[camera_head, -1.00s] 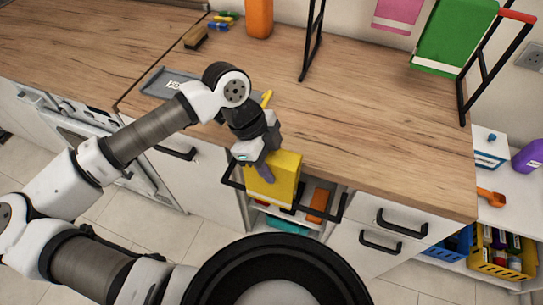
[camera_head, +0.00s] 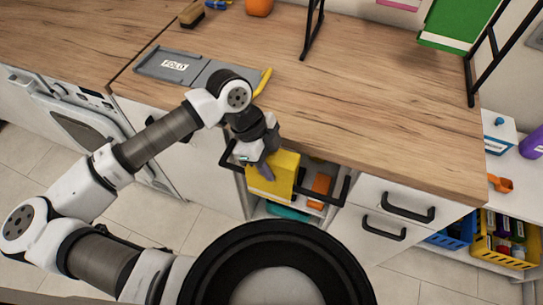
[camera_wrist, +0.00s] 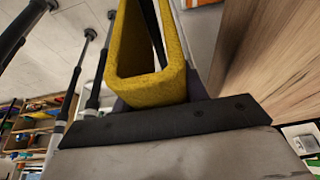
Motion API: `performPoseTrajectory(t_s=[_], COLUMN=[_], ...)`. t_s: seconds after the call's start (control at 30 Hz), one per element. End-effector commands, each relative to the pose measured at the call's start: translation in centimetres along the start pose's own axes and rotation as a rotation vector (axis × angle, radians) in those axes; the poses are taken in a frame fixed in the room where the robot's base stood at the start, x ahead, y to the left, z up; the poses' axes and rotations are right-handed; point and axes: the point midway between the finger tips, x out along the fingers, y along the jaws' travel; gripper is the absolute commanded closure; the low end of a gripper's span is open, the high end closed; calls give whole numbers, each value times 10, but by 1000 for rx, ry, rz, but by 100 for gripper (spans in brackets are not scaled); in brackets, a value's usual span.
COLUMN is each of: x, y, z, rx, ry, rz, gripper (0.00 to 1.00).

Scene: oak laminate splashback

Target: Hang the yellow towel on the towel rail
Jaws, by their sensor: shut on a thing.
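The yellow towel (camera_head: 272,180) is folded and hangs upright in front of the counter, across a black bar (camera_head: 327,196) at the cabinet front. My gripper (camera_head: 262,166) is shut on the towel from above and at its left side. In the wrist view the towel (camera_wrist: 150,88) is a loop with a dark strip inside it; I cannot tell whether its weight rests on the bar. A black stand (camera_head: 485,65) on the counter has a green towel (camera_head: 457,22) by it.
An open compartment behind the bar holds an orange item (camera_head: 320,187) and a teal one (camera_head: 287,211). A grey board marked FOLD (camera_head: 205,72) lies on the counter, with a yellow piece (camera_head: 263,82) at its right end. The counter's middle is clear.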

Motion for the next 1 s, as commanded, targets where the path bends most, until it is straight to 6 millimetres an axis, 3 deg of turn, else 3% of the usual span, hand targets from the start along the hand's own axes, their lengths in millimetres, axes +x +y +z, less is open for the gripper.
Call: performPoseTrajectory(t_s=[1.0], x=[72], y=[0], z=[30], rx=[1], ry=[0], rz=[0], gripper=[95])
